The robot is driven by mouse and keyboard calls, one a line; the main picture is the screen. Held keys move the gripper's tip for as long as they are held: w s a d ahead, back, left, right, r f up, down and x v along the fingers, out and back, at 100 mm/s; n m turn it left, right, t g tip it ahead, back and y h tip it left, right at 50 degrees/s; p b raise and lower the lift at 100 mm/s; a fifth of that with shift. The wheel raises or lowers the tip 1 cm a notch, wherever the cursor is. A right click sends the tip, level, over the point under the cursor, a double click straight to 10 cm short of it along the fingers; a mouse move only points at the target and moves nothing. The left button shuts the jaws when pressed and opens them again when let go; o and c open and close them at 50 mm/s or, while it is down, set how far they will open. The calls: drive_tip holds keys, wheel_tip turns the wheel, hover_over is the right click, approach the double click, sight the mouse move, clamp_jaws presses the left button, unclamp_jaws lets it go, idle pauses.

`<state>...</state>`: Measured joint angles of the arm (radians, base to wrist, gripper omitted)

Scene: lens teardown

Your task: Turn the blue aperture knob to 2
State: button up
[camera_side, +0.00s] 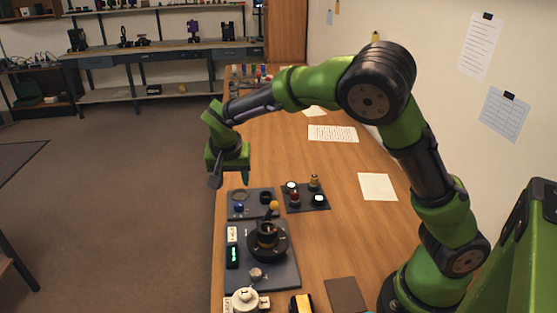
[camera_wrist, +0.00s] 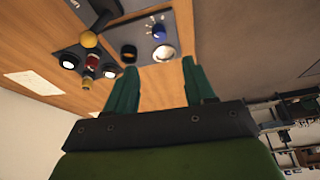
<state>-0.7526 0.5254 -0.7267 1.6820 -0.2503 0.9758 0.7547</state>
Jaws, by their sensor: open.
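The blue aperture knob (camera_side: 238,208) sits on a dark panel (camera_side: 252,213) near the left edge of the bench. It also shows in the wrist view (camera_wrist: 158,31), with white marks fanned around it. The numbers at the marks and the knob's pointer are too small to read. My gripper (camera_side: 229,178) is open and empty, raised above the bench near the panel's far end. In the wrist view its two green fingers (camera_wrist: 160,66) stand apart, with the knob beyond the fingertips. Nothing touches the knob.
Beside the knob are a black ring (camera_wrist: 129,54) and a silvery disc (camera_wrist: 163,53). A yellow ball-ended lever (camera_side: 273,205) rises nearby, by the dark lens assembly (camera_side: 267,240). A second panel holds a red knob (camera_side: 295,198) and pale buttons.

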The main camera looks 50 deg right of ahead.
sight(238, 204)
drive_tip(key=x, duration=1.2)
drive_tip(key=shift+f, duration=0.35)
clamp_jaws()
drive_tip(key=shift+n, duration=0.4)
drive_tip(key=n, duration=0.1)
drive_tip(key=n+t+y, duration=0.1)
drive_tip(key=n, duration=0.1)
drive_tip(key=n+y, duration=0.1)
drive_tip(key=n, duration=0.1)
drive_tip(key=shift+d+t, duration=0.25)
drive_tip(key=shift+t, duration=0.05)
drive_tip(key=shift+n+y, duration=0.8)
drive_tip(key=shift+n, duration=1.3)
